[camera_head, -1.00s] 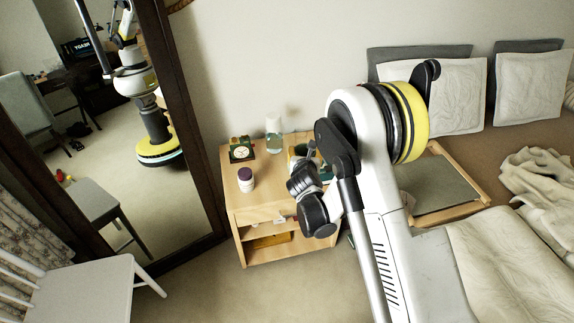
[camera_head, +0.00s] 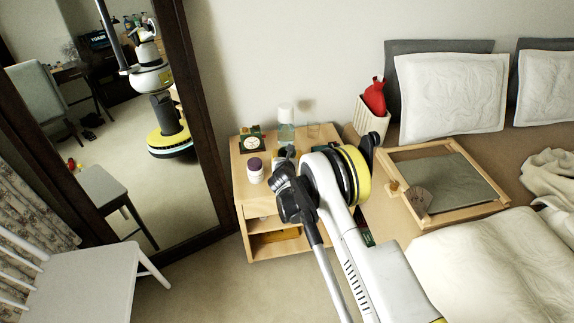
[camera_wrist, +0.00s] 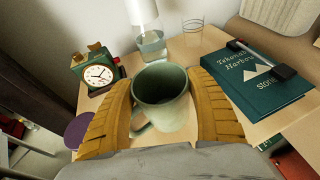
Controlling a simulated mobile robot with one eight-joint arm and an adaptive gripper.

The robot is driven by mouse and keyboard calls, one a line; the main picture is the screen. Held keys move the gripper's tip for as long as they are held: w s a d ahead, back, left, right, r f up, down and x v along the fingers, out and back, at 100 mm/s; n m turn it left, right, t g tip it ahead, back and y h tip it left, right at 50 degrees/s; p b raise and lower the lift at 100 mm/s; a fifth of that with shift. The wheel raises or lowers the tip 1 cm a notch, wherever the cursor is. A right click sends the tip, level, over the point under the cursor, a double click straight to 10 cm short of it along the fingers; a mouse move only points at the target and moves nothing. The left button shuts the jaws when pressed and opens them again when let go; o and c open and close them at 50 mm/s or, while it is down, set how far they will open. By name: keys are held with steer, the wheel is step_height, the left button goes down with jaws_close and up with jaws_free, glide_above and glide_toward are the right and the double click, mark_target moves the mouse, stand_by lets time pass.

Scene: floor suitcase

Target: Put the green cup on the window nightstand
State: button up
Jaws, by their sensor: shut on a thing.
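The green cup (camera_wrist: 163,106) is between the two yellow fingers of my gripper (camera_wrist: 161,88) in the wrist view, upright or nearly so, its handle toward the lower left. My gripper is shut on it. The wooden nightstand (camera_wrist: 190,52) lies beneath and behind the cup; I cannot tell whether the cup's base touches it. In the head view the nightstand (camera_head: 241,183) stands between the mirror and the bed, its right part covered by my arm.
On the nightstand are an alarm clock (camera_wrist: 100,75), a glass carafe (camera_wrist: 151,44), a clear glass (camera_wrist: 193,32), a dark green book (camera_wrist: 255,85) and a purple-lidded jar (camera_head: 255,172). A mirror (camera_head: 190,190) stands left. A wooden tray (camera_head: 440,208) lies on the bed.

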step_height(320, 180, down, 4)
steer(key=shift+w+a+f+b, duration=0.1)
steer(key=shift+b, duration=0.95)
steer(key=o, duration=1.4)
